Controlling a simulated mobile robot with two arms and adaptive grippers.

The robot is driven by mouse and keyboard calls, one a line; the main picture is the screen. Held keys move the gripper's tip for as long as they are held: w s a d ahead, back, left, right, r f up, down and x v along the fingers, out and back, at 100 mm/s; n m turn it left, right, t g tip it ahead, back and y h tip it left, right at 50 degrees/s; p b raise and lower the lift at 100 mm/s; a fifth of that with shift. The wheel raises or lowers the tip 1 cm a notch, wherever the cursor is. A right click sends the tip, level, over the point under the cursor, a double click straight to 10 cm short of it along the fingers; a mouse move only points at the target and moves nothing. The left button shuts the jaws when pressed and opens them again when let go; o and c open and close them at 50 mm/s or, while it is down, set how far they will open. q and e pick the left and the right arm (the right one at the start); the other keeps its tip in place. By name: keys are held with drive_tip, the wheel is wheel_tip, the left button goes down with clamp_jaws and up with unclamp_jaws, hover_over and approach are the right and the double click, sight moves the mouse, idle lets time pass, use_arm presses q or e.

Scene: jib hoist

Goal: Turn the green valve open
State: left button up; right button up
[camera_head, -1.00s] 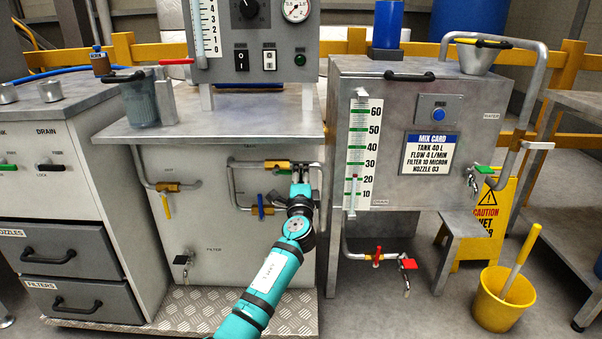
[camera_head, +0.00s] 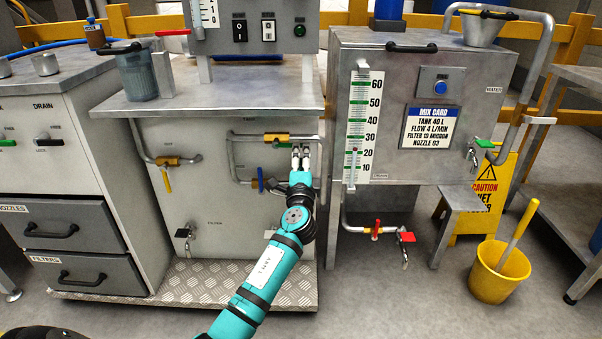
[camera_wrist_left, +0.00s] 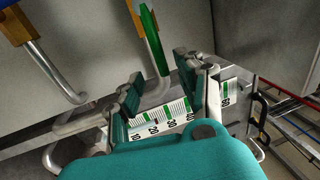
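A pipe with a brass valve body (camera_head: 276,137) runs across the front of the grey cabinet. Its green handle (camera_head: 283,145) shows just under the body, partly hidden. My left gripper (camera_head: 301,150) is just right of this handle, with its fingers pointing up. In the left wrist view a long green handle (camera_wrist_left: 149,20) stands beyond my gripper (camera_wrist_left: 158,85), whose two fingers are apart and hold nothing. I cannot tell how near the handle is to the fingertips. Another green-handled tap (camera_head: 484,143) is on the right tank. My right gripper is not in view.
A blue-handled valve (camera_head: 261,179) sits just below, left of my gripper. A yellow-handled valve (camera_head: 167,180) hangs further left, and a red-handled valve (camera_head: 376,230) is lower right. The steel tank (camera_head: 470,90) stands right of my arm. A yellow bucket (camera_head: 500,272) is on the floor.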

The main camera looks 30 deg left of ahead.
use_arm(q)
drive_tip(key=v, duration=0.7)
drive_tip(key=shift+s, duration=0.15)
drive_tip(key=shift+d, duration=0.15)
